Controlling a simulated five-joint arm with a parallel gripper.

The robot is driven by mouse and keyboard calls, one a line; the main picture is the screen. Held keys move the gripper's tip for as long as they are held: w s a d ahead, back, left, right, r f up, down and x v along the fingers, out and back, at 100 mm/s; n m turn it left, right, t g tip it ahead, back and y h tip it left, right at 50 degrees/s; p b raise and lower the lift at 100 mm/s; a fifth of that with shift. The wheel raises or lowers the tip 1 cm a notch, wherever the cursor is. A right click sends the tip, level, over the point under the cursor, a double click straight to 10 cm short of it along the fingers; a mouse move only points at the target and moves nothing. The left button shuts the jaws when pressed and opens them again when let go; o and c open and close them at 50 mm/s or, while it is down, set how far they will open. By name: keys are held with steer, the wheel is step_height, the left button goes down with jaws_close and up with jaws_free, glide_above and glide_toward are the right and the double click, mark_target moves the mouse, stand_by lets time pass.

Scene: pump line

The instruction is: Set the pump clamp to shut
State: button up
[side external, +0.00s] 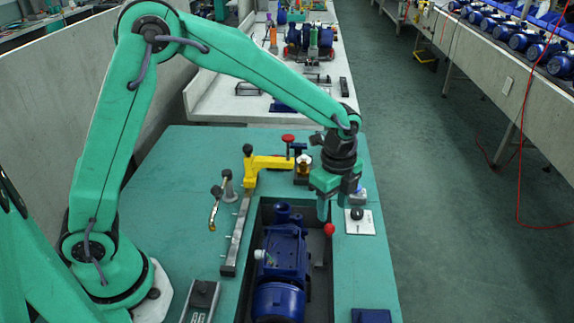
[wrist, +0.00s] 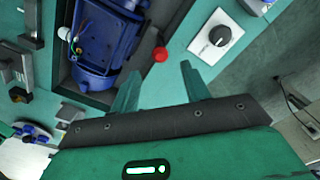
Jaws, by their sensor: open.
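The blue pump (side external: 283,258) lies in a dark recess in the green bench top; it also shows in the wrist view (wrist: 103,40). A red ball knob (side external: 329,230) is at the recess's right edge; in the wrist view the red ball (wrist: 161,54) is just beyond my fingertips, roughly between them. Whether this knob belongs to the pump clamp I cannot tell, and its lever is not clearly visible. My gripper (wrist: 160,78) is open and empty, fingers apart, pointing down above the right side of the recess in the side view (side external: 323,212).
A white plate with a black rotary knob (side external: 359,220) is close right of my gripper. A yellow arm (side external: 268,162) and a red-topped knob (side external: 288,138) stand behind the recess. A yellow-tipped lever (side external: 215,205) and a grey rail (side external: 236,237) stand left.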

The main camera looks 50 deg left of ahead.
mark_target(329, 225)
steer(key=shift+f, duration=3.55)
jaws_close()
